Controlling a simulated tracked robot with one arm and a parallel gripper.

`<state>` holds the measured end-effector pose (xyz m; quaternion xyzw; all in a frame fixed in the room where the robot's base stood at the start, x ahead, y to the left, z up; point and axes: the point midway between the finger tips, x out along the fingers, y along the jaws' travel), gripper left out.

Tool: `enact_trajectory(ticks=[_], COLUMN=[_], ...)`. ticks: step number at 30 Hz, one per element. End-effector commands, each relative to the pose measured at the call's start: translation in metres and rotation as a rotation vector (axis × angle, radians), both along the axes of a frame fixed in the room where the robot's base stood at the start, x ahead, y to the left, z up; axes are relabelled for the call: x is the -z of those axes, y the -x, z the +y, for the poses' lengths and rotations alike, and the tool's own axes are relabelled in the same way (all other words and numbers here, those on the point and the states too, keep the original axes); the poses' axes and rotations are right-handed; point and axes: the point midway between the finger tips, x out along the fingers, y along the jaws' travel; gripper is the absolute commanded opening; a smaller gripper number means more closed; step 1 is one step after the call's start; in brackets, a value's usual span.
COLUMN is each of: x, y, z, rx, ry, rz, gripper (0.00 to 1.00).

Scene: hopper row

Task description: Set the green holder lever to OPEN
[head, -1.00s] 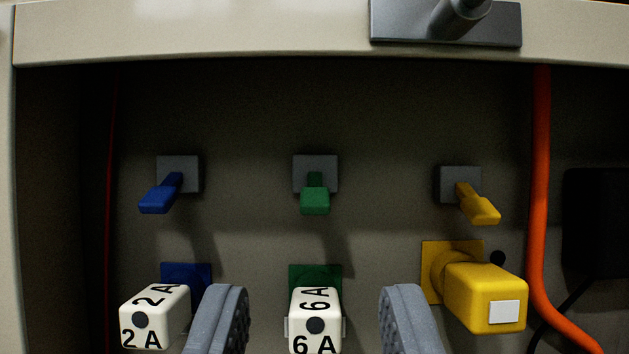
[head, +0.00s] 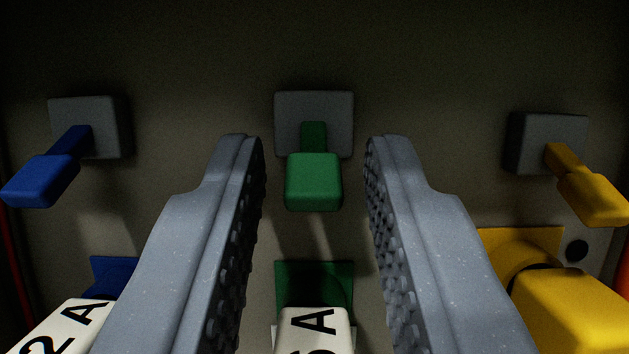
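The green holder lever (head: 314,181) sticks out from a grey square mount (head: 282,118) on the back panel, in the middle of the head view. Its handle points toward me and slightly down. My gripper (head: 314,150) is open, with one grey ridged finger on each side of the green handle. Gaps show between the handle and both fingers, so neither appears to touch it. Below the lever is a green plate (head: 314,283) with a white block (head: 315,335) marked 6 A in front of it. No OPEN marking is readable.
A blue lever (head: 42,180) is at left, above a white block (head: 62,330) marked 2 A. A yellow lever (head: 592,198) is at right, above a yellow block (head: 575,310). A red cable (head: 20,285) runs at the left edge.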

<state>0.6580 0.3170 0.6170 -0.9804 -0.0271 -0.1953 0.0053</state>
Motion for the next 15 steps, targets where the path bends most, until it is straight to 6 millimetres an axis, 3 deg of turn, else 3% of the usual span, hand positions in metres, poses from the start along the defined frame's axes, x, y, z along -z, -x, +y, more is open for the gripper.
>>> enact_trajectory(ticks=[1, 2, 3, 15], x=[0.0, 0.0, 0.0001, -0.0034], y=[0.0001, 0.0001, 0.0002, 0.0016], z=[0.0001, 0.0001, 0.0002, -0.0001], rx=[0.0, 0.0, 0.0, -0.001], ry=[0.0, 0.0, 0.0, 0.003], rz=[0.0, 0.0, 0.0, 0.056], gripper=[0.1, 0.02, 0.0, 0.0])
